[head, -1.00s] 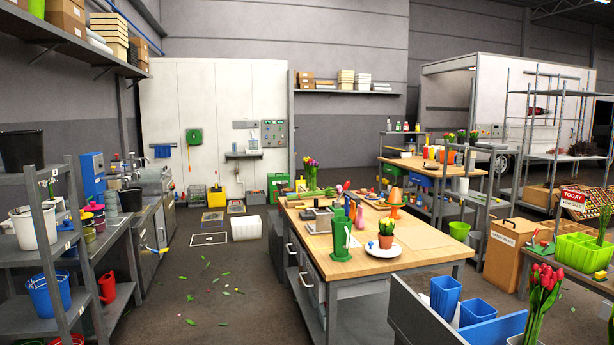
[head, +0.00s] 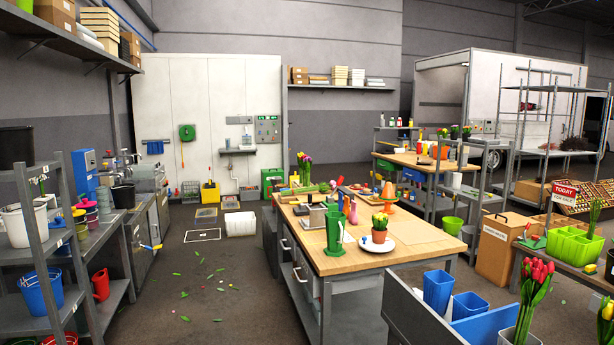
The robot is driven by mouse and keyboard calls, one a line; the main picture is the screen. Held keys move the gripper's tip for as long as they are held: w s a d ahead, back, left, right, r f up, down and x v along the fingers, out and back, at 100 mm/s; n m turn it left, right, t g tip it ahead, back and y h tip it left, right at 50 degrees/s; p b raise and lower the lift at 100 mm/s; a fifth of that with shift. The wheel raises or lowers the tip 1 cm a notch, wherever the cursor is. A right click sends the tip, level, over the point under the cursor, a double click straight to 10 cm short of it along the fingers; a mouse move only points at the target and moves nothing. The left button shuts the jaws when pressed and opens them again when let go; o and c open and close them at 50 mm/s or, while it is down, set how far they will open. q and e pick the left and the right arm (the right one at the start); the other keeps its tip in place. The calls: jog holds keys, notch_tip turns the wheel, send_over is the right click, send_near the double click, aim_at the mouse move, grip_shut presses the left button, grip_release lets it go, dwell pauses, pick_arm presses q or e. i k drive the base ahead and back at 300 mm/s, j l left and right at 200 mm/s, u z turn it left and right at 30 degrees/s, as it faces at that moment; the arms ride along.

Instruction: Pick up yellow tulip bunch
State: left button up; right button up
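At the right edge of the head view, a bunch with yellow heads and green leaves (head: 607,311) shows, cut off by the frame. Its lower part is out of view. Which of these is the yellow tulip bunch I cannot tell for sure. Neither of my grippers is in view.
Pink-red tulips (head: 537,275) stand in a container at the front right, beside blue containers (head: 438,291) on a grey cart. A lime-green planter (head: 574,246) is farther right. A grey shelf with buckets stands at left. The floor between shelf and bench is open, with scattered leaves.

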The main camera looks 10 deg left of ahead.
aim_at(298, 155)
jog(key=i+j+u, duration=0.15)
jog(key=i, duration=0.15)
jog(key=i+j+u, duration=0.4)
jog(key=i+u, duration=0.15)
jog(key=i, duration=0.85)
jog(key=i+l+u, duration=0.1)
jog(key=i+u, duration=0.25)
jog(key=i, duration=0.8)
jog(key=i+z, duration=0.1)
jog(key=i, duration=2.95)
jog(key=i+z, duration=0.15)
jog(key=i, duration=1.4)
jog(key=j, duration=0.1)
